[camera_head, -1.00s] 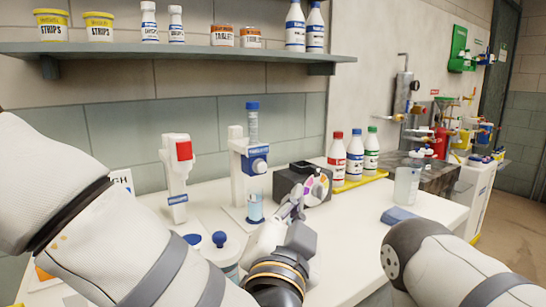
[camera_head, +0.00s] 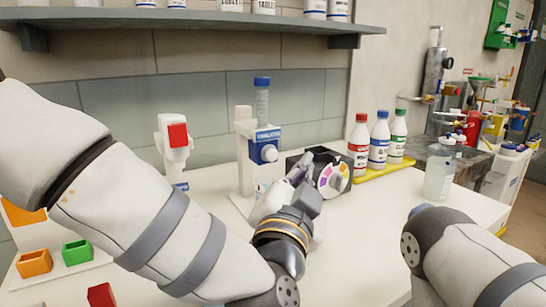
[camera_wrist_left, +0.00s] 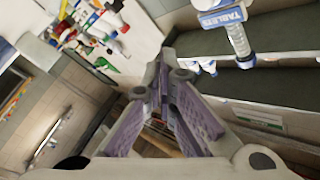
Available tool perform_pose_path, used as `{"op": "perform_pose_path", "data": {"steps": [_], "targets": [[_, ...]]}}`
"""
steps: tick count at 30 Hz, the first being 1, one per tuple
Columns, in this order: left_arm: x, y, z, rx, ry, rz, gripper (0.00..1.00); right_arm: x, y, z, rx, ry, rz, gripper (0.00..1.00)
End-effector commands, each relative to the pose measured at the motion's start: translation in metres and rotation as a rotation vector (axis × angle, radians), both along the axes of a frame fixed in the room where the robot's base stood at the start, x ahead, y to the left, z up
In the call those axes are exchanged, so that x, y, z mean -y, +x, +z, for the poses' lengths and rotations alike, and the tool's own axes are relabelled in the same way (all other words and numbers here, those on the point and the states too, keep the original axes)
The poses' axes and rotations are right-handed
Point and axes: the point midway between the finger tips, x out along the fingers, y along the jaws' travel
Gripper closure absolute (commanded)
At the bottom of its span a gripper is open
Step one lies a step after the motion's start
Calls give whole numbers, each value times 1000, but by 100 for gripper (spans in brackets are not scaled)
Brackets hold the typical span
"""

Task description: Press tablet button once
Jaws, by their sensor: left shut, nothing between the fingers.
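The tablet dispenser (camera_head: 244,150) is a white stand with a clear, blue-capped tube (camera_head: 262,104) on top. Its blue front block (camera_head: 258,142) carries a round white button (camera_head: 269,153). My left gripper (camera_head: 304,170) is shut and empty, to the right of and slightly below the button, in front of the black box. I see no contact with the button. In the left wrist view, my left fingers (camera_wrist_left: 163,78) meet at the tips, and the dispenser's tube and TABLETS label (camera_wrist_left: 222,18) are at the upper right. My right arm shows at the right; its gripper is out of view.
A black box with a colored dial (camera_head: 333,180) stands just right of the dispenser. A white device with a red block (camera_head: 177,135) is to its left. Bottles (camera_head: 379,139) stand on a yellow tray (camera_head: 390,168). A clear container (camera_head: 438,174) is farther right. The shelf (camera_head: 200,20) is above.

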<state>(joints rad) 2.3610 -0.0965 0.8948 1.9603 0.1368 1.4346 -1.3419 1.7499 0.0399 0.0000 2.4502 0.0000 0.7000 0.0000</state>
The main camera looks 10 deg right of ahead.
Motion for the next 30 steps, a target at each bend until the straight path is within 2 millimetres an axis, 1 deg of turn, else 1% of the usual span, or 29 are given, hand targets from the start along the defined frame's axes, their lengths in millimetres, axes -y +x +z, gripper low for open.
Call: {"op": "perform_pose_path", "data": {"steps": [1, 6, 12, 18, 30], "targets": [[-4, 10, -9, -14, -3, 3, 100, 0, -8, -8, -31, 0, 0, 60], [-13, 32, -9, -12, -2, 2, 100, 0, -21, -20, -76, 0, 1, 60], [-19, 48, -1, -1, 0, 1, 100, 0, -19, -18, -68, 0, 0, 60], [-21, 53, -1, -2, 0, -1, 100, 0, -19, -18, -68, 0, 0, 60], [-21, 53, -1, -2, 0, -1, 100, 0, -19, -18, -68, 0, 0, 60]]}}
